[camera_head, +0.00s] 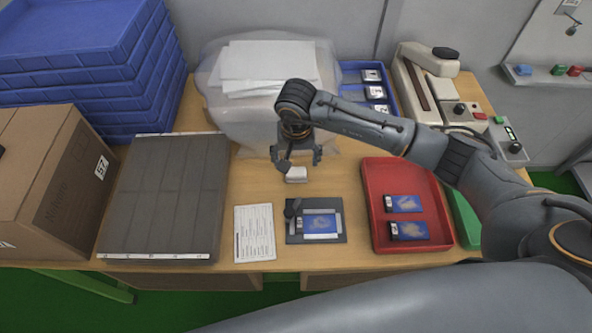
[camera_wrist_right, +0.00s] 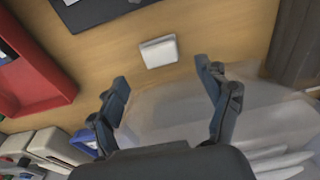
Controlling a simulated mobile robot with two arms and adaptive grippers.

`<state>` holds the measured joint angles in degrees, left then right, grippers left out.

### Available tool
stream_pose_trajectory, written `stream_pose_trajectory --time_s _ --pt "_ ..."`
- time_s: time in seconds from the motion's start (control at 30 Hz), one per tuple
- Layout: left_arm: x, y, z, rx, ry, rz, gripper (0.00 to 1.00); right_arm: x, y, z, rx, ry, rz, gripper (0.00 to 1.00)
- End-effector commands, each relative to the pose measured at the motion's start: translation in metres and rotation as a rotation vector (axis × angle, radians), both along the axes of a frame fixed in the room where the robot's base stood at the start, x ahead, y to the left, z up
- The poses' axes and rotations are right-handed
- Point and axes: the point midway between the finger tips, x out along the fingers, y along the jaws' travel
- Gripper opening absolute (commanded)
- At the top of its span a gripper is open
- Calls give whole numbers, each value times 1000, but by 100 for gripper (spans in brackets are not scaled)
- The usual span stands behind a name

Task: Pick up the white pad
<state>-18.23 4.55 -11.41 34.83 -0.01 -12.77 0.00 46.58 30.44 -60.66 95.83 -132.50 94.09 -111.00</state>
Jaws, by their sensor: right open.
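The white pad (camera_head: 296,174) is a small block lying on the wooden table, in front of a translucent bag. It also shows in the right wrist view (camera_wrist_right: 158,51), just beyond the fingertips. My right gripper (camera_head: 300,164) hangs above and slightly behind the pad in the head view, with its fingers spread and nothing between them. In the right wrist view my right gripper (camera_wrist_right: 162,73) is open, with the pad lined up between and ahead of the two fingers. My left gripper is not in view.
A black fixture (camera_head: 337,236) holding a blue card, a paper sheet (camera_head: 255,228) and a red tray (camera_head: 443,222) lie nearer the front edge. A translucent bag (camera_head: 217,112) with white sheets stands behind. A dark grey panel (camera_head: 128,190) lies left. Bare wood surrounds the pad.

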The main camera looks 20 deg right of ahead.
Motion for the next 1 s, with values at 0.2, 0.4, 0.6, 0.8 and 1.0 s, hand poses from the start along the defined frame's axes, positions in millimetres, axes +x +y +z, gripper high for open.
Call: stream_pose_trajectory --time_s 0.2,0.4,0.6,0.8,1.0 --pt "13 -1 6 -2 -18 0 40 2 0 -14 1 2 0 77" --pt "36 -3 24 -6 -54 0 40 6 -3 -40 1 5 -1 77" --pt "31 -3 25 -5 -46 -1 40 10 -4 -61 1 1 -1 77" --pt "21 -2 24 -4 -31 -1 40 10 -4 -63 2 -2 0 77" --pt "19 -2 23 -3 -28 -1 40 10 -4 -63 1 -1 0 45"
